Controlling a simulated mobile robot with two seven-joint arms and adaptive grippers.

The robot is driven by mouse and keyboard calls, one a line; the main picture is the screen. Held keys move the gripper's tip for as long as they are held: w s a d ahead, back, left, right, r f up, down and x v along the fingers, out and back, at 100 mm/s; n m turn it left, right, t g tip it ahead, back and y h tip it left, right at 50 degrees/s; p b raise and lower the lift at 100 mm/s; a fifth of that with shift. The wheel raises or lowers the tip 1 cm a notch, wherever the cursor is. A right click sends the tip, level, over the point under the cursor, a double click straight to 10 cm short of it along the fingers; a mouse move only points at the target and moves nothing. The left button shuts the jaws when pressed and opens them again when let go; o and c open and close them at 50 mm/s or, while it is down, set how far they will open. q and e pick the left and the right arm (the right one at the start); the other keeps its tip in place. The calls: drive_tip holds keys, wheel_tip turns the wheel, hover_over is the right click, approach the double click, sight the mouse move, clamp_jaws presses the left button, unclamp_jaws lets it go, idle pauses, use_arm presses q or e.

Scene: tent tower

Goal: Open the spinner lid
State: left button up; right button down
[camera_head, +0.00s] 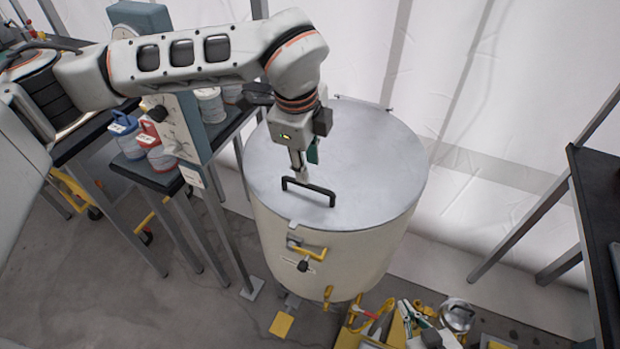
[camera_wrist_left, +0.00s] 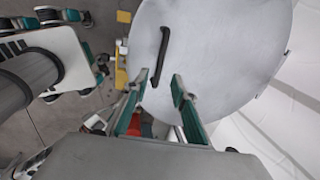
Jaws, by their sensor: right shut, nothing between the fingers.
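The spinner is a cream drum (camera_head: 330,245) with a round grey metal lid (camera_head: 385,170) that lies flat and closed on top. A black bar handle (camera_head: 309,190) stands on the lid near its front edge; it also shows in the left wrist view (camera_wrist_left: 161,58). A yellow latch lever with a black knob (camera_head: 305,256) sits on the drum's front below the rim. My left gripper (camera_head: 304,175) points down just above the handle. In the left wrist view its teal fingers (camera_wrist_left: 160,98) are spread apart and empty, with the handle beyond them. I cannot make out my right gripper.
At left, a dark shelf (camera_head: 155,178) holds jars with blue and red lids, beside a grey-blue post (camera_head: 180,115). Yellow and metal clutter (camera_head: 380,320) lies at the drum's lower right. A dark table (camera_head: 600,190) stands at right. White sheeting (camera_head: 470,80) hangs behind the drum.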

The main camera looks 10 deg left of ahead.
sight(311, 185)
use_arm(q)
drive_tip(key=shift+w+d+f+p, duration=0.1)
drive_tip(key=shift+w+f+p, duration=0.05)
drive_tip(key=shift+f, duration=0.9)
drive_tip(key=shift+w+d+f+p, duration=0.1)
drive_tip(key=shift+w+f, duration=0.1)
drive_tip(key=shift+f, duration=0.85)
drive_tip(key=shift+w+d+f+p, duration=0.1)
drive_tip(key=shift+w+f+p, duration=0.05)
drive_tip(key=shift+f, duration=0.9)
clamp_jaws()
